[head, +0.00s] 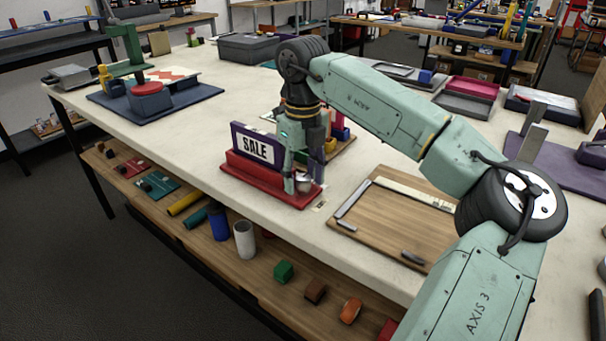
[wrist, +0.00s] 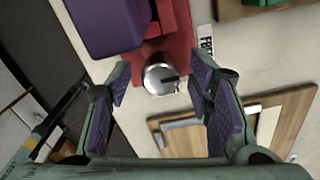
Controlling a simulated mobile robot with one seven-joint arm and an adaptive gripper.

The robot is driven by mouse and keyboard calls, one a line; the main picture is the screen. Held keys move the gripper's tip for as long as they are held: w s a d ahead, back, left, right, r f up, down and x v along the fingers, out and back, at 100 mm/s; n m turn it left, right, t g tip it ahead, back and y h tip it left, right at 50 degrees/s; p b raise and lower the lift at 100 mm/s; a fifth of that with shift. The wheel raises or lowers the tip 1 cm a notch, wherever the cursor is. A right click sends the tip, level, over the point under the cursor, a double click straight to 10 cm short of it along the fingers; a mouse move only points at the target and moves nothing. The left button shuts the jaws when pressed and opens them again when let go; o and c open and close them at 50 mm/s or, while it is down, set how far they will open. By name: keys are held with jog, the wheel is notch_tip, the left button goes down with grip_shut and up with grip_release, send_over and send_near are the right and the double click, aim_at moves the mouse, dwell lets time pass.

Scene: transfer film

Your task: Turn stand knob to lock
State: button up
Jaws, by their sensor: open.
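The stand is a red base (head: 245,178) on the white table, holding a purple-framed SALE sign (head: 257,151). Its knob (wrist: 161,76) is a round silver disc with a dark pointer mark, at the near end of the red base (wrist: 178,46) in the wrist view. The knob also shows in the head view (head: 304,182), partly behind a finger. My gripper (head: 303,176) points down over that end of the stand. In the wrist view its open fingers (wrist: 160,88) stand on either side of the knob, with gaps on both sides. No contact with the knob is visible.
A wooden board with metal bars (head: 390,218) lies to the right of the stand. A small label card (wrist: 206,40) lies beside the base. The table's front edge (head: 235,207) is close to the stand. A green press on a blue mat (head: 180,103) stands at far left.

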grip_shut()
dwell(0.4)
jog(key=shift+m, duration=0.4)
jog(key=m+b, duration=0.2)
jog(key=m, duration=0.1)
jog(key=shift+m, duration=0.4)
jog(key=m+b, duration=0.2)
jog(key=m, duration=0.2)
jog(key=m+b, duration=0.1)
jog(key=m, duration=0.4)
jog(key=m+b, duration=0.1)
jog(key=m, duration=0.3)
jog(key=shift+m, duration=0.3)
